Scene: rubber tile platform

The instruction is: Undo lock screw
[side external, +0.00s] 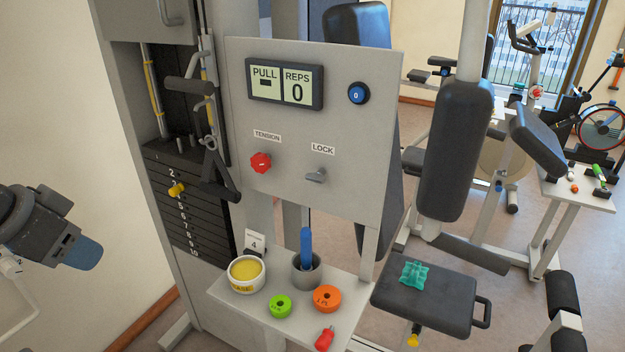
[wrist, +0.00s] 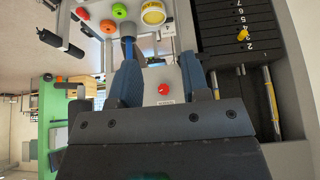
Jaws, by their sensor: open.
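The lock screw (side external: 316,176) is a small grey lever-like knob under the LOCK label on the grey panel (side external: 360,190). I cannot make it out in the wrist view. My gripper (side external: 88,254) is at the far left of the side view, well apart from the panel, with blue fingers. In the wrist view my gripper (wrist: 162,82) is open and empty, its two fingers spread. The red tension knob (side external: 260,163) is left of the lock screw; in the wrist view the red knob (wrist: 164,89) appears between the fingers.
Below the panel a shelf (side external: 232,301) carries a yellow tub (side external: 247,288), a grey cup (side external: 318,272) with a blue handle, green (side external: 280,306) and orange (side external: 327,299) rings and a red item (side external: 324,340). A weight stack (side external: 200,231) stands left. Open space lies before the panel.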

